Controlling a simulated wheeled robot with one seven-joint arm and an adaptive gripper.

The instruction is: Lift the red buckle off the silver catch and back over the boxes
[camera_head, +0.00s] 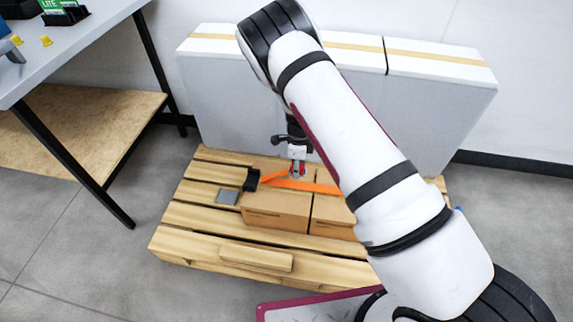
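My gripper (297,171) points down just above the top of the cardboard boxes, by an orange strap (318,187). It is small in view, and I cannot tell whether its fingers are open or shut. Red shows at its fingertips; I cannot tell whether this is the red buckle or part of the gripper. The orange strap runs across the boxes (276,212) to a black part (251,180) at their left end. A flat grey piece (228,197), perhaps the silver catch, lies on the pallet left of the boxes. My arm hides the strap's right side.
The boxes stand on a wooden pallet (200,240). Tall grey-white panels (225,95) with a tan stripe stand behind it. A table (85,40) with small yellow parts and a green box is at the upper left. The floor left of the pallet is clear.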

